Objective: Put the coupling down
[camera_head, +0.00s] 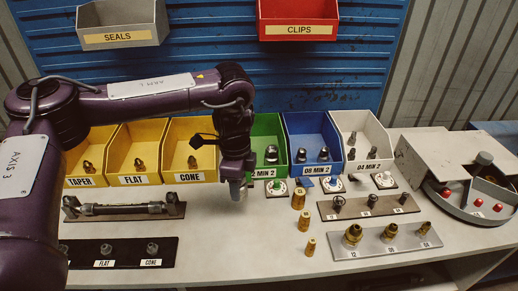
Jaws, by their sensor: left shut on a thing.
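My left gripper (237,188) points down in front of the green bin (267,130), a little above the worktop, and is shut on a coupling. The coupling is mostly hidden by the fingers, so its shape and type cannot be made out. Brass pieces (298,199) stand upright to the right of the gripper. My right gripper is not in view.
Yellow bins (137,150), a blue bin (314,138) and a white bin (362,135) line the back. A dark plate (125,206) holds a hose assembly at left. A grey plate (383,241) bears brass fittings. A round machine (480,205) stands at right.

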